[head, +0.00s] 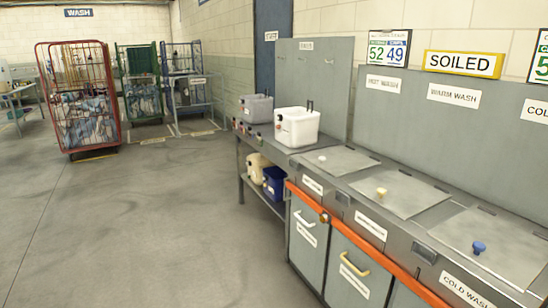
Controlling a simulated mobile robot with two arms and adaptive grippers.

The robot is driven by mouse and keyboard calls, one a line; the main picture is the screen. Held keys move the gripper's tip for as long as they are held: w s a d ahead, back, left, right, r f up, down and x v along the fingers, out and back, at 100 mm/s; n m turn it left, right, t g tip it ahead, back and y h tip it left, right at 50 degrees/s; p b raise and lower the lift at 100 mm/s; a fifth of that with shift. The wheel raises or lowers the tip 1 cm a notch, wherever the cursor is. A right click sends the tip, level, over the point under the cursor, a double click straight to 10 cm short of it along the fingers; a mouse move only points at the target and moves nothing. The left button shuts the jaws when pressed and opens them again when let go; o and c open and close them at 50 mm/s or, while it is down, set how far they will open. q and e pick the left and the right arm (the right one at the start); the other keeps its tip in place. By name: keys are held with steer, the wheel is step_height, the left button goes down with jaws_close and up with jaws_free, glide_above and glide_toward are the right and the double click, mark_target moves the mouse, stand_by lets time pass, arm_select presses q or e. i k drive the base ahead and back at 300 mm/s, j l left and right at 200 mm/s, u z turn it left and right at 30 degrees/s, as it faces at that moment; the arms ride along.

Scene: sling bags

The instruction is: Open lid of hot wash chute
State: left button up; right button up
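A grey counter has a row of three flat chute lids. The leftmost lid (345,163) has a small white knob (322,158) and lies shut. The wall sign above it (383,84) ends in "WASH"; its first word is hard to read, and the lid's front label (312,185) is blurred. The middle lid (405,188), below the "WARM WASH" sign (453,95), has a cream knob (381,192) and is shut. The right lid (500,240) has a blue knob (479,247), is shut, and has a "COLD WASH" front label (466,290). Neither gripper is in view.
An orange rail (360,242) runs along the counter front above cabinet doors with handles (354,262). A side table left of the counter holds a white tub (297,127) and a grey tub (256,109). Wheeled cages (78,98) stand far left. The floor (140,225) in front is clear.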

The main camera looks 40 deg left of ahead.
mark_target(338, 162)
steer(key=u, duration=0.85)
steer(key=i+z, duration=0.25)
steer(key=i, duration=0.25)
steer(key=i+j+z, duration=0.25)
steer(key=i, duration=0.25)
